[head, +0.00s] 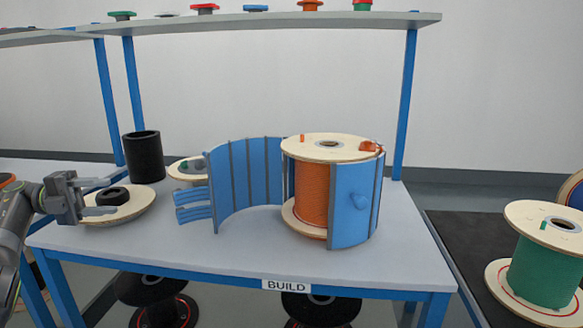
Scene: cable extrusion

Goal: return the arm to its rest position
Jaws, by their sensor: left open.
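My left gripper (84,199) comes in from the left edge, its jaws open at the left end of the bench. It overlaps a wooden disc (135,206) with a black ring (112,196) on it. Whether it touches either is not clear. Nothing shows held between the fingers. My right gripper is not in view. A spool of orange cable (312,192) stands upright on the bench, with a blue curved cover (351,204) against its right side. Another blue curved, ribbed panel (246,178) stands open to its left.
The bench (220,255) carries a "BUILD" label and has clear room along its front. A black cylinder (144,157) stands at the back left. A shelf (290,22) with small coloured items runs above. A green cable spool (545,265) stands on a dark mat at right.

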